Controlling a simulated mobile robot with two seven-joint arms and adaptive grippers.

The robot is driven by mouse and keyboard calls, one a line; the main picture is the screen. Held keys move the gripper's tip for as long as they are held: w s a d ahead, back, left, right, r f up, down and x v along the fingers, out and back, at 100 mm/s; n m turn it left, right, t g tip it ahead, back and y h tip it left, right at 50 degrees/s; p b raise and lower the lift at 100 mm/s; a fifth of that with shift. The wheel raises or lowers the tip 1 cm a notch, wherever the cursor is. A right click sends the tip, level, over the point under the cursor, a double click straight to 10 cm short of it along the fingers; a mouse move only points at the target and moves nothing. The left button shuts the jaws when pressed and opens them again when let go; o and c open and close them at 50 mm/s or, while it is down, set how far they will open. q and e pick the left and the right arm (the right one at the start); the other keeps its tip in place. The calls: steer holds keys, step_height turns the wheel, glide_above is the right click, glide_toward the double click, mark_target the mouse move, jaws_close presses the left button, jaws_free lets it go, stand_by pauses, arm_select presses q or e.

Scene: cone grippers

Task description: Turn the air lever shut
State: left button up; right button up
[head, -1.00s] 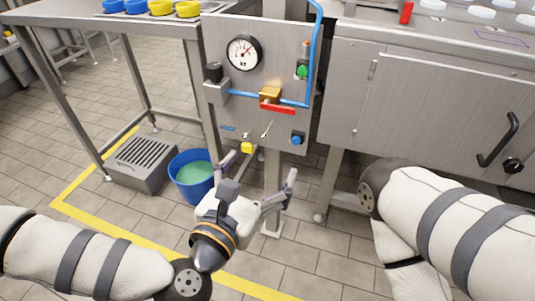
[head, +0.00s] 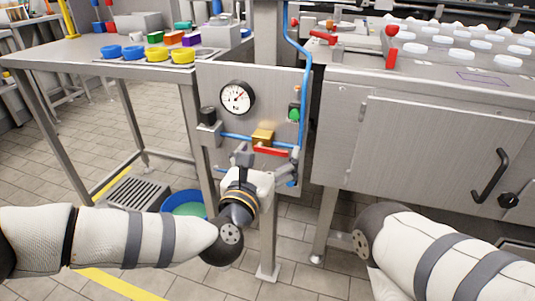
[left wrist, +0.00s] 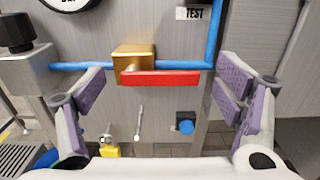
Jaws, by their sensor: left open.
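The air lever is a red bar (head: 271,151) on a brass valve block (head: 262,137), fixed to a grey panel (head: 220,78). The lever lies nearly level, along the blue pipe, and points right from the block. It also shows in the left wrist view (left wrist: 160,78), with the brass block (left wrist: 133,58) behind its left end. My left gripper (head: 268,158) is open and empty just below the lever in the head view. In the left wrist view its purple-padded fingers (left wrist: 166,95) stand wide apart on either side of the lever, not touching it. My right gripper is out of view.
The panel carries a round gauge (head: 237,97), a green button (head: 294,113), a black knob (head: 207,115) and a blue knob (left wrist: 186,127). A table with coloured caps (head: 156,54) stands left, a steel cabinet (head: 420,130) right. A blue bucket (head: 168,199) is on the floor.

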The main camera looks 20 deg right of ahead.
arm_select(q)
steer(key=c, duration=1.2)
steer(key=shift+o, duration=0.2)
